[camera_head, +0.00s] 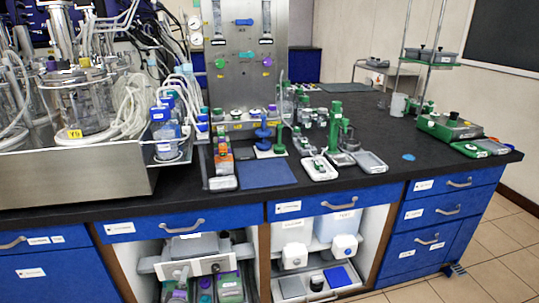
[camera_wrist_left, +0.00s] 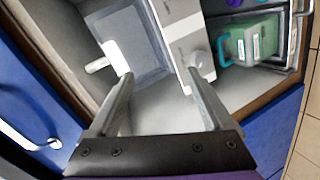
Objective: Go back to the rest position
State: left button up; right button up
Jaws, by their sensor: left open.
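My left gripper (camera_wrist_left: 158,82) shows in the left wrist view, with its two grey fingers spread apart and nothing between them. It is at an open cabinet compartment, in front of a white panel with a round knob (camera_wrist_left: 180,40). A grey recessed tray-like part (camera_wrist_left: 138,42) lies beyond the fingers. I cannot make out the left gripper in the head view. My right gripper is in neither view.
The black bench (camera_head: 345,200) carries a steel tray (camera_head: 75,180) with glass vessels and hoses, a blue mat (camera_head: 266,174), small racks and a green instrument (camera_head: 450,128). Below are blue drawers (camera_head: 440,207) and open compartments. Tiled floor (camera_head: 495,240) is free at the right.

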pick_arm(q)
jog(key=s+d+r+m+g, duration=0.2)
jog(key=s+d+r+m, duration=0.1)
jog(key=s+r, duration=0.15)
jog(key=s+d+r+m+g+h, duration=0.1)
jog(key=s+d+r+m, duration=0.15)
jog(key=s, duration=0.35)
jog(key=s+d+r+m+g, duration=0.2)
jog(key=s+r+m, duration=0.15)
jog(key=s, duration=0.25)
jog(key=s+d+m+g+h, duration=0.15)
jog(key=s+m, duration=0.25)
jog(key=s, duration=0.8)
jog(key=s+d+m+g, duration=0.3)
jog(key=s+m, duration=0.1)
jog(key=s, duration=0.8)
notch_tip(320, 180, up, 28)
jog(key=p, duration=2.4)
jog(key=shift+w+f+t, duration=0.2)
jog(key=shift+t, duration=0.25)
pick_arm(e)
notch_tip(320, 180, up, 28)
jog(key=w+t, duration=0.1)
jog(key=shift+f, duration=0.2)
pick_arm(q)
jog(key=shift+s+d, duration=0.1)
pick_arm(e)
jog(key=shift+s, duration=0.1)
